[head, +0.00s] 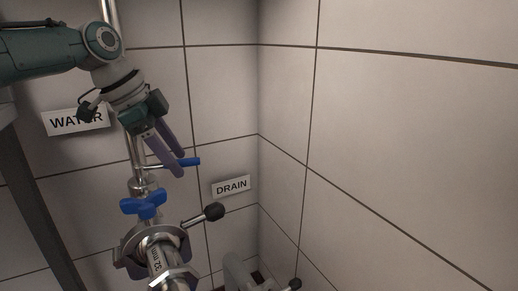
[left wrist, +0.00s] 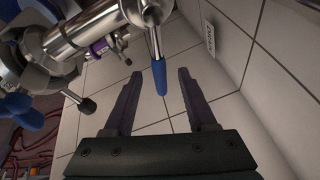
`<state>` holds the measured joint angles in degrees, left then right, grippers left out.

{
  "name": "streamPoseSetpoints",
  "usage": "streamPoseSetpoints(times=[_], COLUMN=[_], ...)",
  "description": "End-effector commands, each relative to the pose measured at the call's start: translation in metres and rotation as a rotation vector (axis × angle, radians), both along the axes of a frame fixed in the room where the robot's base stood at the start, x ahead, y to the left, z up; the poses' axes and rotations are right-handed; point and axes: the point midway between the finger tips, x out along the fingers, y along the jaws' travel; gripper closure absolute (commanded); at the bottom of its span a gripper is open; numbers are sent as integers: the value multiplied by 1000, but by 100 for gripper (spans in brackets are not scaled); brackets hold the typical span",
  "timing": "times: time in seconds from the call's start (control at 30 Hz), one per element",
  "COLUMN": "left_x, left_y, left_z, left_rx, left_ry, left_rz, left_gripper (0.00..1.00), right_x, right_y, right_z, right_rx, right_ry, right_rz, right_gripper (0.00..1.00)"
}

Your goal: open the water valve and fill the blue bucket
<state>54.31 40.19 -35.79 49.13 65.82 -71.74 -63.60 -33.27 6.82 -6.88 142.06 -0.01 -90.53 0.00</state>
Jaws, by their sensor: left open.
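The water pipe carries a thin metal lever with a blue grip (head: 189,161), pointing right, below the WATER sign (head: 76,120). My left gripper (head: 180,165) is open, with its two dark purple fingers reaching down around the lever's grip. In the left wrist view the blue grip (left wrist: 159,78) lies between the two fingertips, with a gap on each side. Whether the fingers reach deep enough past the grip is hard to tell. The blue bucket is not in view. My right gripper is not in view.
A blue wing handle (head: 143,203) and a metal clamp fitting (head: 150,240) sit below the lever. A rod with a black ball (head: 213,211) sticks out right. The DRAIN sign (head: 231,186) hangs on the tiled wall. Red hoses (left wrist: 30,150) lie at lower left.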

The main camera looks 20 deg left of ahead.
Motion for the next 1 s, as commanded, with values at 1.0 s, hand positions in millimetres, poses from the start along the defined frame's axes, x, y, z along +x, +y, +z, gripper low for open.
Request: streamPoseSetpoints(times=[1.0], left_x=[-37], left_y=[21], left_z=[89], left_rx=[0], left_ry=[0], left_rz=[1], left_gripper=[43], right_x=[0], right_y=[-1], right_z=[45], right_rx=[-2], right_ry=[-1], right_rz=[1], right_gripper=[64])
